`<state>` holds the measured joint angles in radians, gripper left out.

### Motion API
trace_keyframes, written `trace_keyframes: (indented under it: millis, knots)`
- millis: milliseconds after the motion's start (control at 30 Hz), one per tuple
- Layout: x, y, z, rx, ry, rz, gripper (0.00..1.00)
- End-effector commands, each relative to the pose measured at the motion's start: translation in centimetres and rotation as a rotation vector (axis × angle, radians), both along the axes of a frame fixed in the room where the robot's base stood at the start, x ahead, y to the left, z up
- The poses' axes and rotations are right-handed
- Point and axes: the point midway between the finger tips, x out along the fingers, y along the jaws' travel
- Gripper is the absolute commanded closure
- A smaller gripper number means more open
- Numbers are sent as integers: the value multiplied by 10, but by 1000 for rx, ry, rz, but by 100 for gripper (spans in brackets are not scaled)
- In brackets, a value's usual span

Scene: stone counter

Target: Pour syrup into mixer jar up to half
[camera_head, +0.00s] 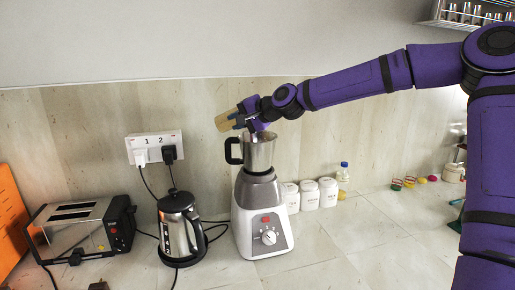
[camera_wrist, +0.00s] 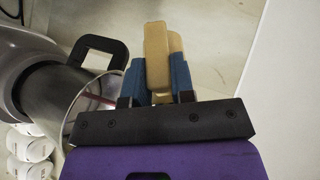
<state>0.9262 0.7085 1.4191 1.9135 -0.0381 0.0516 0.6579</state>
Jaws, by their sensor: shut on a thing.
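The mixer jar (camera_head: 258,155) is a steel cup with a black handle, standing on the white and grey mixer base (camera_head: 262,225). In the wrist view the jar's open rim (camera_wrist: 72,118) shows at the left, with a thin reddish streak inside; its fill level cannot be read. My gripper (camera_head: 241,119) is above the jar, its blue fingers (camera_wrist: 156,82) shut on a tan object, probably the syrup bottle (camera_head: 226,121).
A steel kettle (camera_head: 178,228) and a toaster (camera_head: 82,228) stand left of the mixer, with cords to a wall socket (camera_head: 154,146). White jars (camera_head: 309,195) and a blue-capped bottle (camera_head: 343,177) stand to the right. The front right counter is mostly clear.

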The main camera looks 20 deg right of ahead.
Motion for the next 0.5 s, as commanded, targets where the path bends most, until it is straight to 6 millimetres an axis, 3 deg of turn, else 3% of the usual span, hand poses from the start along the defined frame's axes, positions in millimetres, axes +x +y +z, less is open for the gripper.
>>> trace_keyframes:
  millis: [500]
  knots:
    - [0,-1,-1,31,-12,0,100]
